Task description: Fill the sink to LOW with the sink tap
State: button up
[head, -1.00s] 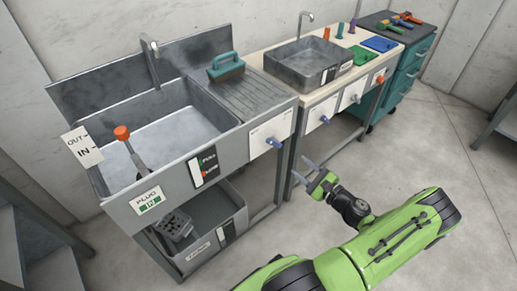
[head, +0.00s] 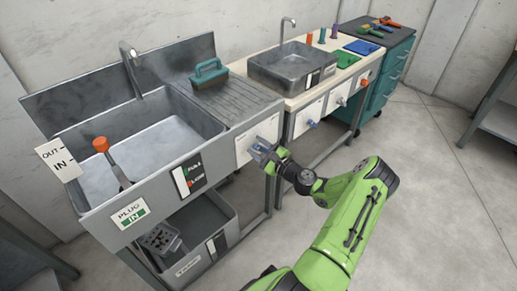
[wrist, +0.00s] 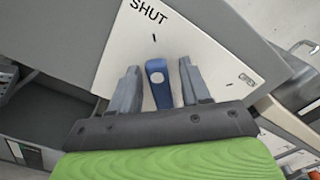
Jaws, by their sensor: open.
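The large grey sink (head: 150,150) is at the left in the head view, with its tap spout (head: 128,52) over the basin. I cannot tell whether water is in it. A gauge (head: 190,177) on its front has FULL lettering and a red mark. A blue tap handle (wrist: 157,85) on the white panel (wrist: 190,45) sits below the word SHUT in the wrist view. My gripper (wrist: 157,72) is open, with one finger on each side of the handle and gaps visible. In the head view my gripper (head: 262,150) is at the panel and mostly hides the handle.
An orange-knobbed plug lever (head: 101,146) stands above a PLUG IN label (head: 130,213). A bin (head: 190,240) sits below. A bench with a smaller basin (head: 290,65) adjoins on the right. The floor at right is clear.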

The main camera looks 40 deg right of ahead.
grip_shut()
